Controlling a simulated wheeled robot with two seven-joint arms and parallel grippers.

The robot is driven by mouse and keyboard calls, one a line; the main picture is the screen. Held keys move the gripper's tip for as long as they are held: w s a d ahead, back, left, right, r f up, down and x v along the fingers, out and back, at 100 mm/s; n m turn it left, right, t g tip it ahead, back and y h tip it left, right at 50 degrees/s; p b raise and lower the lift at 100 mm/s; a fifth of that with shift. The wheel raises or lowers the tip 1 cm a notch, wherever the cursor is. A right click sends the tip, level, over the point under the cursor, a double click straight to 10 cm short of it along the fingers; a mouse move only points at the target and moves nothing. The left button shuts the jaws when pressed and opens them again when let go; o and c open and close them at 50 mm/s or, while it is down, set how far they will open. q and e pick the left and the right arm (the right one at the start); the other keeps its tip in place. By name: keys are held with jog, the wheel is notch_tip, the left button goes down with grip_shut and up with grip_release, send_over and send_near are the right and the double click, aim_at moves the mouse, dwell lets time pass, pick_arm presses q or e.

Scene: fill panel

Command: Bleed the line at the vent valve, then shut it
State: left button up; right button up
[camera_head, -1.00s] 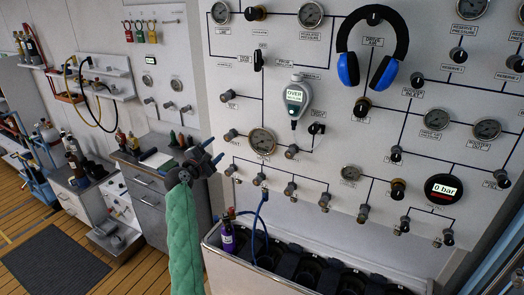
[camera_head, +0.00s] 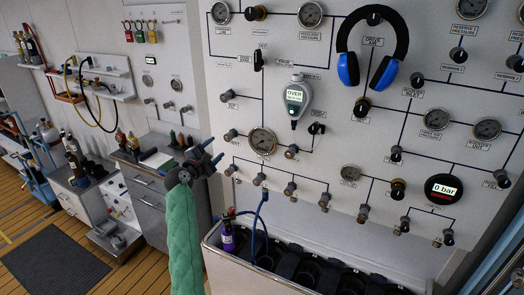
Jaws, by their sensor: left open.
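The fill panel (camera_head: 330,170) is a light upright board with gauges, knobs and dark line markings. Its small labels are too blurred for me to say for sure which knob is the vent valve. A black knob (camera_head: 317,128) sits just right of the hand-held meter (camera_head: 295,97), which reads "OVER". Below are a knob (camera_head: 291,152) and a round gauge (camera_head: 263,141). My left gripper (camera_head: 211,157), on a green-sleeved arm, is open and empty left of the panel's lower left knobs, touching none that I can see. My right gripper is out of view.
Blue-cupped headphones (camera_head: 372,36) hang on the upper panel. Grey cabinets (camera_head: 144,197) stand left of my arm. Space before the panel's middle is clear.

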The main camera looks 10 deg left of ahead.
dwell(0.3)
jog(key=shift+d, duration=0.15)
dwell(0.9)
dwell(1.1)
